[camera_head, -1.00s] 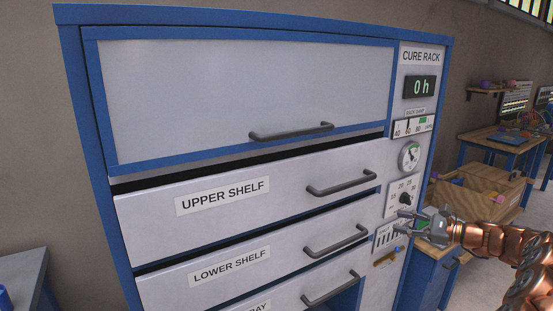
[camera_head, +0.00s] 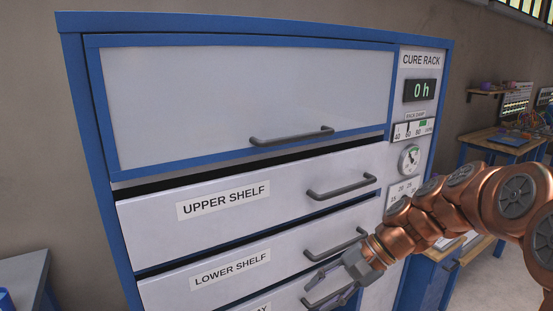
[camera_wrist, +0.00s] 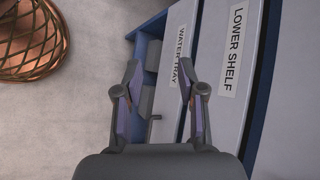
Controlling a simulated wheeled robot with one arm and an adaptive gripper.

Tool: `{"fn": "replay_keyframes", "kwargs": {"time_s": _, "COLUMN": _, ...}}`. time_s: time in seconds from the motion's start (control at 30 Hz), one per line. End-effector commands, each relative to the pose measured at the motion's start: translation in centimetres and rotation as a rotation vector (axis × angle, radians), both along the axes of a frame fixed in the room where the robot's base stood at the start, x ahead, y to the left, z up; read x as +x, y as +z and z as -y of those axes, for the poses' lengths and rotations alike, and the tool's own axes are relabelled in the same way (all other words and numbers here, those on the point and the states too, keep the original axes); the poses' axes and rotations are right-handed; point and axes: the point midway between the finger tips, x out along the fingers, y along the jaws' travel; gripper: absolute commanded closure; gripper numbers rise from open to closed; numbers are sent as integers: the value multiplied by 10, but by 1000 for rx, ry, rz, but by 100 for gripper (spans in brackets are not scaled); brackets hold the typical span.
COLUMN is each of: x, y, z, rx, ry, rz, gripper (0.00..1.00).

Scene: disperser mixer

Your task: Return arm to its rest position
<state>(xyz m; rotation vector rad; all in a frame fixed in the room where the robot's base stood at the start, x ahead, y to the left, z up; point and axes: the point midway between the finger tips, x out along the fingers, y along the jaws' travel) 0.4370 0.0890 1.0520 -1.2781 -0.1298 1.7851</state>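My gripper (camera_head: 332,287) is in front of the lower right part of the cure rack (camera_head: 75,80), near the handles of the lower drawers. In the wrist view my gripper (camera_wrist: 158,95) has its two fingers spread apart with nothing between them. Past the fingers I see the water tray drawer (camera_wrist: 182,30) and the lower shelf drawer (camera_wrist: 233,60). My arm crosses the right side of the head view and hides part of the rack's control panel.
The upper shelf drawer (camera_head: 280,190) and the lower shelf drawer (camera_head: 200,290) have bar handles that stick out. A wooden workbench (camera_head: 500,140) stands at the back right. A grey table (camera_head: 22,275) is at the lower left.

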Motion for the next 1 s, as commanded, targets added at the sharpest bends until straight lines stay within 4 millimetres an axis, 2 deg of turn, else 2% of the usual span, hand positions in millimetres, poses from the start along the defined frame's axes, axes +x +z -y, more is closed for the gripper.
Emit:
{"fn": "replay_keyframes", "kwargs": {"time_s": 0.03, "x": -18, "y": -1, "z": -4, "rx": -39, "ry": 41, "rz": 13, "gripper": 60}}
{"fn": "replay_keyframes", "kwargs": {"time_s": 0.27, "x": -89, "y": -17, "z": 0, "rx": -225, "ry": 219, "rz": 62, "gripper": 60}}
{"fn": "replay_keyframes", "kwargs": {"time_s": 0.47, "x": -147, "y": -31, "z": 19, "rx": -384, "ry": 367, "rz": 99, "gripper": 60}}
{"fn": "replay_keyframes", "kwargs": {"time_s": 0.6, "x": -184, "y": -41, "z": 39, "rx": -494, "ry": 465, "rz": 123, "gripper": 60}}
{"fn": "replay_keyframes", "kwargs": {"time_s": 0.8, "x": -225, "y": -51, "z": 70, "rx": -625, "ry": 581, "rz": 151, "gripper": 60}}
{"fn": "replay_keyframes", "kwargs": {"time_s": 1.0, "x": -245, "y": -57, "z": 86, "rx": -688, "ry": 640, "rz": 156, "gripper": 60}}
